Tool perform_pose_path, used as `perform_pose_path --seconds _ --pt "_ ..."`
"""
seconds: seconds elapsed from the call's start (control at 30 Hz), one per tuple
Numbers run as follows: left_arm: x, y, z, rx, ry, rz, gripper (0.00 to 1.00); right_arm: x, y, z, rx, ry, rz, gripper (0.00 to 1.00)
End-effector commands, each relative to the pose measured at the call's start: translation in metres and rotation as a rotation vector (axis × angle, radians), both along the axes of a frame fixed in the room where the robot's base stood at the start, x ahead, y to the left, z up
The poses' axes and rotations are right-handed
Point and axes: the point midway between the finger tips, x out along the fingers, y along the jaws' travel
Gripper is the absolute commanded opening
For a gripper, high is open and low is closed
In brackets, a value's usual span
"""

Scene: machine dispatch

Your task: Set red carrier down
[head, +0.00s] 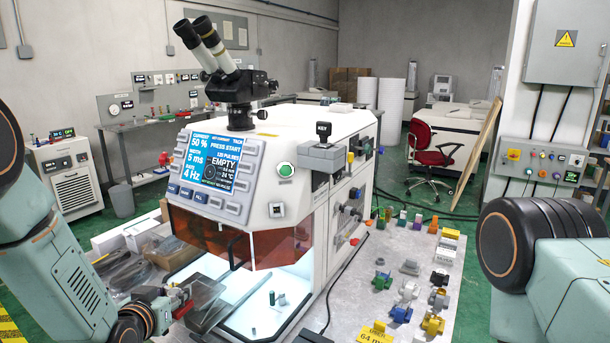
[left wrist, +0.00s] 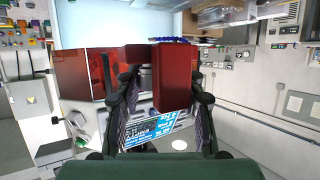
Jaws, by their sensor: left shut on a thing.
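The red carrier (head: 184,301) shows as a small red piece at the lower left of the head view, in front of the machine's lit lower bay. My left gripper (head: 170,305) is shut on it. In the left wrist view the carrier (left wrist: 176,78) is a red block between the two dark fingers of the gripper (left wrist: 160,100). The fingers hide part of its sides. I cannot tell whether its underside touches anything. My right gripper is out of view; only part of the right arm shows.
The white machine (head: 290,130) has an orange see-through door (head: 205,235) above its lit bay (head: 262,305), where small cylinders stand. A microscope (head: 238,85) is on top. Several coloured pieces, including a blue one (head: 401,313), crowd the bench at right. A red chair (head: 433,150) stands behind.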

Motion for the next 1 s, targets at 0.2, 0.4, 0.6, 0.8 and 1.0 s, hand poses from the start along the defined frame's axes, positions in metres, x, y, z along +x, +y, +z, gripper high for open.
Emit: perform_pose_path --seconds 0.2,0.4,0.6,0.8,1.0 --pt "-0.014 -0.028 -0.017 -0.001 0.0 -0.154 0.0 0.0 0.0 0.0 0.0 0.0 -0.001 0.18" --pt "-0.044 -0.051 -0.041 -0.004 0.0 -0.338 0.0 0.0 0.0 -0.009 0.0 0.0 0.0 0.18" --pt "-0.084 -0.07 -0.068 -0.006 -0.003 -0.542 0.0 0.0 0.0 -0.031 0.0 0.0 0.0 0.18" --pt "-0.125 -0.084 -0.093 -0.005 -0.005 -0.734 0.0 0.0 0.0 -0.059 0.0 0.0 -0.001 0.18" --pt "-0.161 -0.094 -0.114 -0.003 -0.008 -0.897 0.0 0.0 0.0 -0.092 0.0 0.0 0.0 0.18"
